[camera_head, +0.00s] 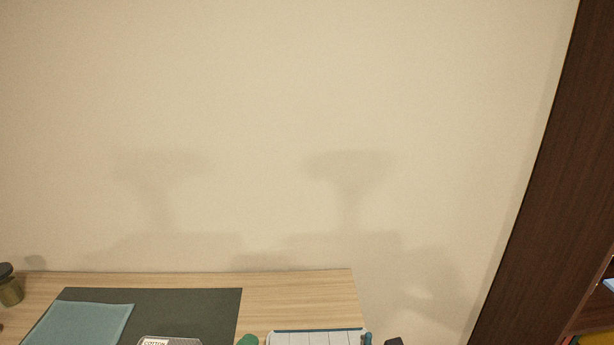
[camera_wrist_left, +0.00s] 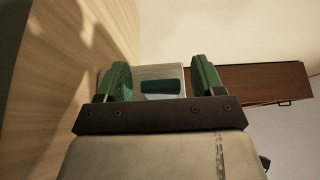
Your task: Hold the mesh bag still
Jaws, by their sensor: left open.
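A pale grey item with a white label reading COTTON (camera_head: 170,341) lies at the bottom edge of the head view, on the front of the dark mat; it looks like the mesh bag, but most of it is cut off. My left gripper (camera_wrist_left: 160,80) shows in the left wrist view with its two green fingers apart. A pale thing with a dark teal patch (camera_wrist_left: 160,86) shows between and beyond the fingers; I cannot tell whether they touch it. My right gripper is in neither view.
A dark mat (camera_head: 190,305) and teal cloth (camera_head: 80,322) lie on the wooden table (camera_head: 295,285). A pale board with teal edges (camera_head: 315,338) is at the front right, a jar (camera_head: 10,288) at the left. A dark bookcase (camera_head: 545,190) stands at the right.

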